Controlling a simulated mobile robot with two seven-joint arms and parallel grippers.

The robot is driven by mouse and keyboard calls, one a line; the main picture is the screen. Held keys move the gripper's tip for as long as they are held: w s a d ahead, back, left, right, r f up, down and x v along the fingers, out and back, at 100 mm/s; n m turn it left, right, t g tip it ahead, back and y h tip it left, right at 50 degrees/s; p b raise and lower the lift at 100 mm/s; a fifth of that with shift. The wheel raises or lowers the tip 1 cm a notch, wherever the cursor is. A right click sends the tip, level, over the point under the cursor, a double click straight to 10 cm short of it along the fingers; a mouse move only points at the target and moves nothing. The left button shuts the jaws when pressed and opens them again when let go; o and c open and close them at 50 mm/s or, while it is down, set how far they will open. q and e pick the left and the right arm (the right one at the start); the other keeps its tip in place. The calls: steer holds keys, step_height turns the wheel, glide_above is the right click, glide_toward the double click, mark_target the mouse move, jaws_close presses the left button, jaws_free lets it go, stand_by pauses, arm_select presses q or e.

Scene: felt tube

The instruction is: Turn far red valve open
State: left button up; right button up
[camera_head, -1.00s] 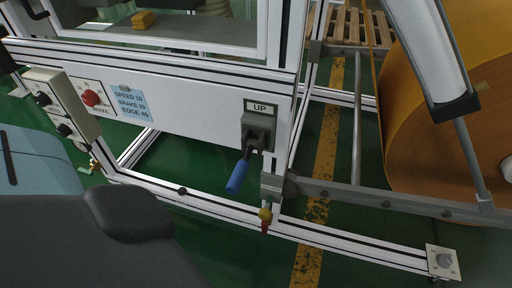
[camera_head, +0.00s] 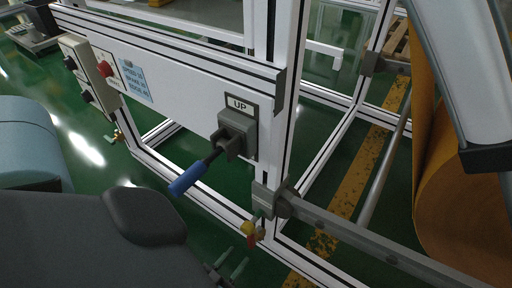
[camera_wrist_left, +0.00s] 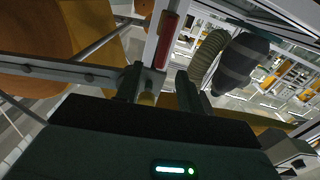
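A small valve with a yellow body and red handle (camera_head: 252,239) hangs under the frame joint at lower centre in the head view. A second small yellow and red valve (camera_head: 118,135) sits at the frame's left corner, farther left. My left gripper (camera_head: 228,270) shows at the bottom edge, its fingers apart, just below and left of the centre valve. In the left wrist view, my left gripper's fingers (camera_wrist_left: 158,90) are open, with a brass-coloured piece (camera_wrist_left: 147,98) visible between them and a red handle (camera_wrist_left: 167,40) beyond. Contact cannot be told. My right gripper is not in view.
A grey switch box (camera_head: 237,134) marked UP has a blue-gripped lever (camera_head: 188,178) sticking out above the left gripper. A grey bar (camera_head: 350,232) runs right from the joint towards a large orange roll (camera_head: 455,170). Green floor lies open under the white frame.

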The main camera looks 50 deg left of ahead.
mark_target(248, 241)
arm_select(q)
steer(key=shift+w+a, duration=0.25)
steer(key=shift+w, duration=0.4)
steer(key=b+x, duration=0.2)
steer(key=x, duration=0.3)
steer(key=shift+b+x, duration=0.35)
steer(key=shift+x, duration=0.55)
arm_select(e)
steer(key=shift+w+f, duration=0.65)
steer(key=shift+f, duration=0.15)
arm_select(q)
jaws_close()
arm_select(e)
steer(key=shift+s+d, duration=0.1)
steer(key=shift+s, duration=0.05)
